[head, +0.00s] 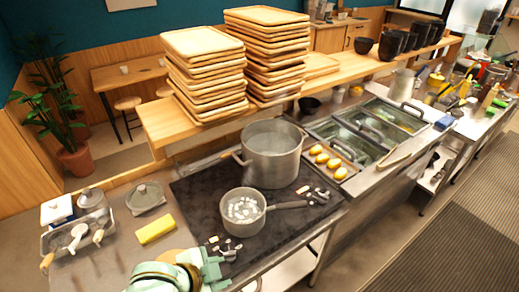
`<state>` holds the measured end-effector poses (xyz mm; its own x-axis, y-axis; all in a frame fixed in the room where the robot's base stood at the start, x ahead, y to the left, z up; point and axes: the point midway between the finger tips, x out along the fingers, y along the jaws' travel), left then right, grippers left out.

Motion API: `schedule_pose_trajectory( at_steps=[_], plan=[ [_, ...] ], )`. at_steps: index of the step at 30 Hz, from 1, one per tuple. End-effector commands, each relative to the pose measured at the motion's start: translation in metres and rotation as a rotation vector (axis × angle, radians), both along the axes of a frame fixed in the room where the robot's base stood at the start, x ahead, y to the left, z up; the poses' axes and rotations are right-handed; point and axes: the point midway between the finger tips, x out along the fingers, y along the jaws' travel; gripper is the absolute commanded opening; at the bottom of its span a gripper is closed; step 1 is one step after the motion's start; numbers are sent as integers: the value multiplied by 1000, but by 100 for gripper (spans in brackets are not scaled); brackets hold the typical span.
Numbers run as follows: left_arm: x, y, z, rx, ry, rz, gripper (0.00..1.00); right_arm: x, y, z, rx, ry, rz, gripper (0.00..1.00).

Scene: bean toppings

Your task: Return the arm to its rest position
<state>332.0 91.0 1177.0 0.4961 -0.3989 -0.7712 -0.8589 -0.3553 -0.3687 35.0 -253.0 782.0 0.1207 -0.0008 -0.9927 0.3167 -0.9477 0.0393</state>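My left arm comes in at the bottom edge, left of centre, in mint green with dark bands. Its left gripper (207,268) is over the front edge of the counter, below the black hob (190,197). The fingertips are too small and overlapped to tell open from shut, and I see nothing clearly held. A small pot (242,217) with white pieces in it stands on the hob, its handle pointing right. A large steel pot (272,155) stands behind it. The gripper is apart from both pots.
A yellow sponge (156,229) and a lidded container (146,197) lie left of the hob. A tray with utensils (78,237) is farther left. Stacked wooden trays (205,75) stand on the shelf behind. Yellow items (327,160) sit right of the large pot.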

Motion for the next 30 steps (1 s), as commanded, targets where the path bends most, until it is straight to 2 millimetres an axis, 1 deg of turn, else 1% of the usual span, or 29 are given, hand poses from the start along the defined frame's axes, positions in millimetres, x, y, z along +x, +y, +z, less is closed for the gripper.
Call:
schedule_pose_trajectory(
  at_steps=[2, 5, 6, 8, 9, 11, 12, 14, 15, 17, 18, 20, 21, 23, 24, 26, 27, 29, 30],
  plan=[
    [-1, 19, 10, 10, -43, 131, 36, -1, 0, 0, 0, 2, 0, 36],
    [-8, 69, 19, 85, -85, 345, 36, -1, 0, 0, 0, 1, 0, 36],
    [-14, 91, 22, 125, -93, 428, 36, 0, 0, 0, 0, 1, 0, 36],
    [-25, 122, 24, 183, -96, 533, 36, 1, 0, 0, 0, -1, 0, 36],
    [-33, 140, 25, 223, -95, 594, 36, 1, 0, 0, 0, -1, 0, 36],
    [-48, 167, 27, 285, -89, 678, 36, 1, 0, 0, 0, -1, 0, 36],
    [-58, 183, 29, 325, -85, 729, 36, 1, 0, 0, 0, -1, 0, 36],
    [-75, 206, 31, 387, -75, 801, 36, 1, 0, 0, 0, -1, 0, 36],
    [-74, 208, 14, 394, -61, 806, 36, 1, 1, -7, 0, -1, 0, 36],
    [-69, 201, -21, 378, -37, 788, 36, 2, 1, -19, 1, -2, 0, 36],
    [-67, 198, -41, 367, -20, 780, 36, 1, 1, -25, 1, -1, 0, 36],
    [-66, 193, -73, 352, 8, 771, 36, 0, 1, -34, 1, 0, 0, 36],
    [-66, 190, -96, 341, 28, 764, 36, 0, 1, -40, 1, 1, -1, 36],
    [-66, 185, -132, 323, 60, 755, 36, 0, 1, -51, 1, 1, 0, 36],
    [-68, 181, -158, 310, 84, 750, 36, 0, 1, -58, 1, 1, -1, 36],
    [-73, 176, -202, 290, 124, 745, 36, 0, 1, -71, 1, 3, -1, 36],
    [-78, 172, -234, 273, 154, 742, 36, -1, 1, -81, 1, 3, -1, 36],
    [-89, 166, -285, 250, 204, 741, 36, -2, 1, -97, 1, 6, -1, 36],
    [-99, 163, -320, 233, 239, 743, 36, -2, 1, -108, 2, 8, -1, 36]
  ],
)
